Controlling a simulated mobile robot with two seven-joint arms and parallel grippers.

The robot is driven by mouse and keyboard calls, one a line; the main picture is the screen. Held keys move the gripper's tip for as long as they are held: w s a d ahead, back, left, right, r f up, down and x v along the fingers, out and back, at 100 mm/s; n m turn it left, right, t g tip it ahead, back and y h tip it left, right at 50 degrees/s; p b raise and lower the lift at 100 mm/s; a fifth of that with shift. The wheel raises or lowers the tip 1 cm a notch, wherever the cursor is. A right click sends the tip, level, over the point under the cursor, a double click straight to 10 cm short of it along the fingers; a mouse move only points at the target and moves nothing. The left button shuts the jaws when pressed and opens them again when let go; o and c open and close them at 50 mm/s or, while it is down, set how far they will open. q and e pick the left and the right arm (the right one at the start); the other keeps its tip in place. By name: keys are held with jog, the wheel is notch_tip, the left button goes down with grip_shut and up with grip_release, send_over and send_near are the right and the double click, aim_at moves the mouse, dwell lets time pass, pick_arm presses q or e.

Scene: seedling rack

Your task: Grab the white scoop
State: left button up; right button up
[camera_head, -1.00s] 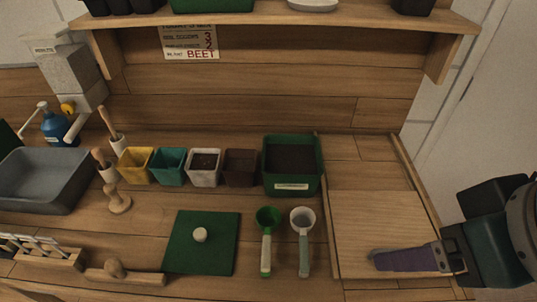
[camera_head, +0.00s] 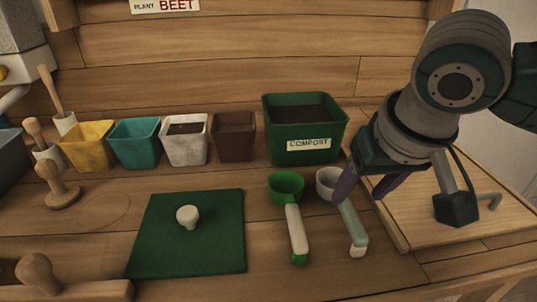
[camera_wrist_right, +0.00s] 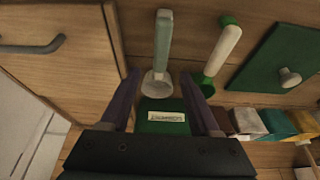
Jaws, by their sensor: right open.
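The white scoop (camera_head: 353,228) lies on the bench with a white cup and a pale grey-green handle pointing toward the front. My right gripper (camera_head: 362,192) is open above its cup end, and one purple finger covers part of the scoop. In the right wrist view the scoop (camera_wrist_right: 162,45) shows between and beyond the two fingers (camera_wrist_right: 165,98), with nothing between the fingertips held. A green scoop (camera_head: 295,220) with a white handle lies just to its left. My left gripper is not in view.
The green compost box (camera_head: 309,157) stands behind the scoops. Several pots, such as the brown pot (camera_head: 234,136), line up to its left. A green mat (camera_head: 190,250) with a white knob (camera_head: 187,215) lies left. A wooden board (camera_head: 480,225) is at right.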

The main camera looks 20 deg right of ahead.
aim_at(348, 205)
jog(key=b+x, duration=0.2)
jog(key=x, duration=0.5)
jog(key=shift+w, duration=0.2)
jog(key=shift+c, duration=0.2)
grip_shut()
jog(key=shift+r, duration=0.1)
